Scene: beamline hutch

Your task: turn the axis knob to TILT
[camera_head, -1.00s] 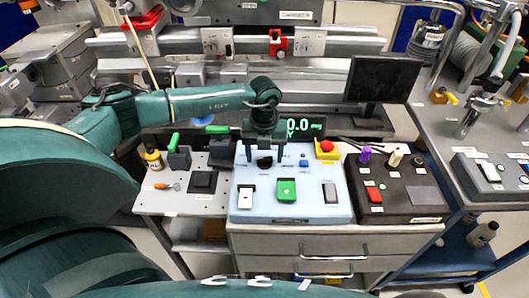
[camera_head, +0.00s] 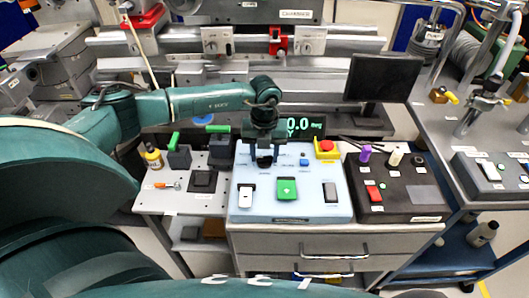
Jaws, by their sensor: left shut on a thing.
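The axis knob (camera_head: 264,162) is a small dark knob near the back left of the light blue control panel (camera_head: 310,208). My left gripper (camera_head: 264,158) points down over it and is shut on it. The fingers and wrist hide most of the knob, so I cannot read its pointer or labels. A display (camera_head: 303,127) behind the panel shows green digits reading 0.0 and a letter that looks like Y, partly covered by my wrist. My right gripper is not in view.
The panel also holds a green rocker switch (camera_head: 287,189), a white switch (camera_head: 245,196), a grey switch (camera_head: 330,192), a small blue button (camera_head: 304,162) and a red emergency button (camera_head: 327,146). A dark box (camera_head: 400,205) stands to the right. A monitor (camera_head: 382,78) rises behind.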

